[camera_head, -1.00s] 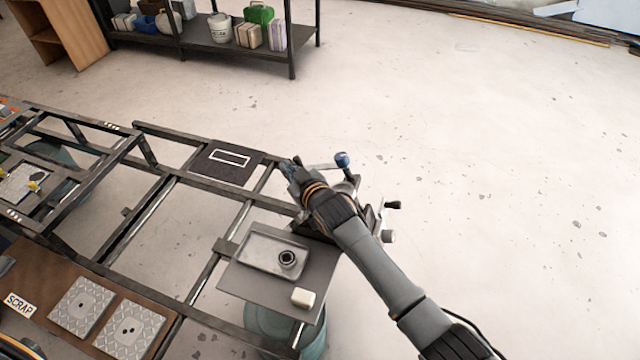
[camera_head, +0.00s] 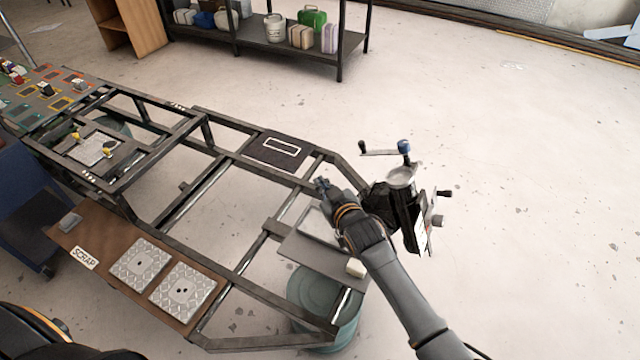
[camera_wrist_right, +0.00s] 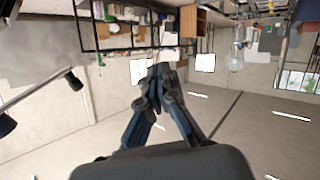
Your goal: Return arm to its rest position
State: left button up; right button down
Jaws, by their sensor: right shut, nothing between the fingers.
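My right arm comes in from the lower right in the head view. Its gripper (camera_head: 325,187) is over the right end of the dark metal frame (camera_head: 232,155), beside the grey tray plate (camera_head: 296,246), part of which my arm hides. In the right wrist view the fingers of this gripper (camera_wrist_right: 160,72) come together at the tips, with nothing between them. A device with a blue-knobbed crank (camera_head: 404,147) stands at the frame's right end, just right of my gripper. My left gripper is not in view.
A small pale block (camera_head: 355,268) sits at the plate's corner. A brown board marked SCRAP (camera_head: 118,247) bears two patterned metal plates (camera_head: 140,264). A teal drum (camera_head: 322,290) is under the frame. A shelf (camera_head: 262,50) stands at the back. The floor on the right is clear.

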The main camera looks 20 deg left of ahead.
jog(key=s+d+f+m+g+h, duration=0.2)
jog(key=s+d+f+m+h, duration=0.15)
jog(key=s+d, duration=0.5)
jog(key=s+d+f+m+g+h, duration=0.15)
jog(key=s+d+f, duration=0.35)
jog(key=d, duration=0.6)
jog(key=s+d+r+m+g+h, duration=0.2)
jog(key=s+d, duration=0.7)
jog(key=s, duration=0.2)
jog(key=s+d+r+m+g+h, duration=0.2)
jog(key=s+d, duration=0.7)
jog(key=s, duration=0.2)
notch_tip(320, 180, down, 26)
jog(key=f+g, duration=0.1)
jog(key=g, duration=0.1)
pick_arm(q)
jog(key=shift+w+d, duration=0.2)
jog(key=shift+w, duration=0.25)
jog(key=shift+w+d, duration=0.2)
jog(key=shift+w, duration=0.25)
pick_arm(e)
jog(key=s+d+f, duration=0.2)
jog(key=s+f, duration=1.3)
jog(key=s, duration=0.2)
jog(key=shift+s+n+g, duration=0.2)
jog(key=shift+n+g, duration=0.1)
jog(key=shift+g, duration=0.05)
